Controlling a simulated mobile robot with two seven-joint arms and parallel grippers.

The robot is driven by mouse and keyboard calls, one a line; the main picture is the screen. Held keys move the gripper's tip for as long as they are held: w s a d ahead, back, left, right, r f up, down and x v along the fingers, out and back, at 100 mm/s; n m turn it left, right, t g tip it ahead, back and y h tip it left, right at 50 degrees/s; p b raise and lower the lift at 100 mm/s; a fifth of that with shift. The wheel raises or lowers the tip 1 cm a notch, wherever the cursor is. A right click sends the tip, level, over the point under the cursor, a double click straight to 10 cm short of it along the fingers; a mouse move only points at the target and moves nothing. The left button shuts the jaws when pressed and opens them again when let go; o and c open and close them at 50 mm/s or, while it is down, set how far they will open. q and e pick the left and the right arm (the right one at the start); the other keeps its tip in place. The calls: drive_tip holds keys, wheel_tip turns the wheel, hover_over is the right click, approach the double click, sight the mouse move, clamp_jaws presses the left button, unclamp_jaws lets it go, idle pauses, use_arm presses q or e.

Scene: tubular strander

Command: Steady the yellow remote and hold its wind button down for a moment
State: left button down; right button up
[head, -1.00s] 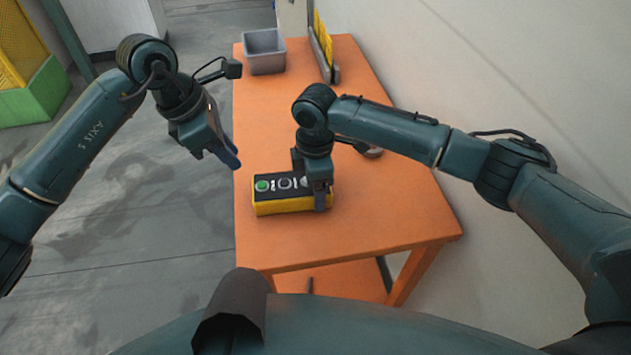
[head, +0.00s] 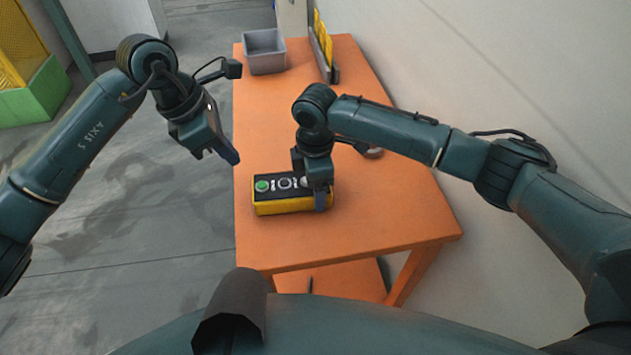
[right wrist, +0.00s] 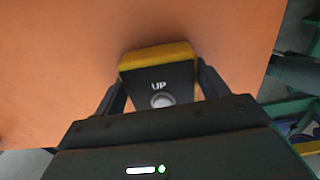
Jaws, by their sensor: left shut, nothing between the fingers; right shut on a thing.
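The yellow remote (head: 285,206) lies on the orange table, with a black top face, a green button (head: 262,186) at its left end and other round buttons along it. My right gripper (head: 322,200) is shut on the remote's right end, with fingers on both sides. In the right wrist view the remote (right wrist: 160,75) shows the label "UP" above a pale round button (right wrist: 162,100); the rest of its face is hidden by the gripper body. My left gripper (head: 236,160) is shut and empty, in the air left of and above the remote, apart from it. I cannot read which button is wind.
The orange table (head: 370,215) has free room in front of and behind the remote. A grey bin (head: 264,52) and a rack with yellow parts (head: 323,45) stand at its far end. A wall (head: 500,90) runs along its right side.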

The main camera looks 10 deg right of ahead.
idle(0.8)
use_arm(q)
drive_tip(key=d+m+t+h, duration=0.1)
drive_tip(key=d+r+m+t+h, duration=0.1)
drive_tip(key=t, duration=0.1)
drive_tip(key=d+m+t+h, duration=0.1)
drive_tip(key=shift+w+d+r+m+t+h, duration=0.2)
drive_tip(key=shift+d+r+m+t+h, duration=0.1)
drive_tip(key=shift+r+t, duration=0.1)
hover_over(258, 191)
drive_tip(key=shift+f, duration=4.45)
drive_tip(key=shift+f, duration=0.1)
drive_tip(key=shift+f, duration=0.3)
